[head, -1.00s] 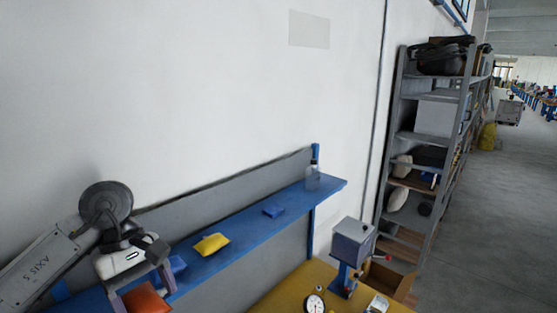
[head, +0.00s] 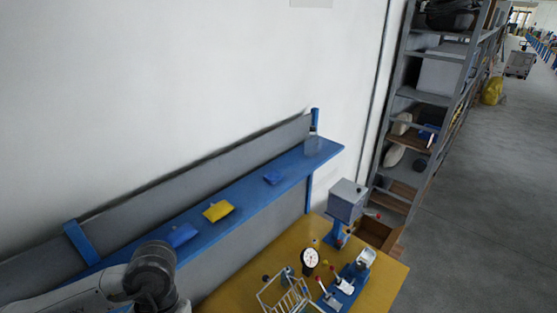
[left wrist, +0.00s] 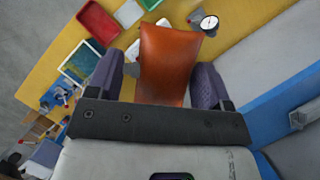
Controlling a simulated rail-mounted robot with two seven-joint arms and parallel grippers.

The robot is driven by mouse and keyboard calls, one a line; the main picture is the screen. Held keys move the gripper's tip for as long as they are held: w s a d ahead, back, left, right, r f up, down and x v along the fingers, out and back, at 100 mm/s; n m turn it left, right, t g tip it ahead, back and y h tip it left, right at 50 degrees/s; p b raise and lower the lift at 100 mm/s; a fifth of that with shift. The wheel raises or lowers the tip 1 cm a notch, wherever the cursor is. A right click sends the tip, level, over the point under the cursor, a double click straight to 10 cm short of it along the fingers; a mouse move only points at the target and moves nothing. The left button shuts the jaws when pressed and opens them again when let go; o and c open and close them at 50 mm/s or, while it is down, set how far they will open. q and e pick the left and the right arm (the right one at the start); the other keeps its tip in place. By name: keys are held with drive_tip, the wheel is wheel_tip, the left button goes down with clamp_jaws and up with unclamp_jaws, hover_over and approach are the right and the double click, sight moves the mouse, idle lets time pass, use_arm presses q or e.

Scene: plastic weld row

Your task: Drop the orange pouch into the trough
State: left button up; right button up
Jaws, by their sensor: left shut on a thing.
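The orange pouch (left wrist: 168,62) hangs between the two dark fingers of my left gripper (left wrist: 157,80) in the left wrist view. The gripper is shut on it, above the yellow table. In the head view my left arm comes in at the bottom left; its gripper and the pouch are out of the picture. Open trays lie on the table in the left wrist view: a red tray (left wrist: 97,26), a white tray (left wrist: 129,12) and a teal tray (left wrist: 80,61). I cannot tell which, if any, is the trough. My right gripper is not in view.
A blue shelf (head: 240,207) along the wall bears a yellow pouch (head: 218,211), two blue pouches (head: 272,178) and a clear bottle (head: 312,141). On the yellow table (head: 230,287) stand a white wire rack (head: 285,292), a dial gauge (head: 310,258) and a grey-blue press (head: 346,201).

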use_arm(q)
drive_tip(key=shift+r, duration=0.3)
idle(0.5)
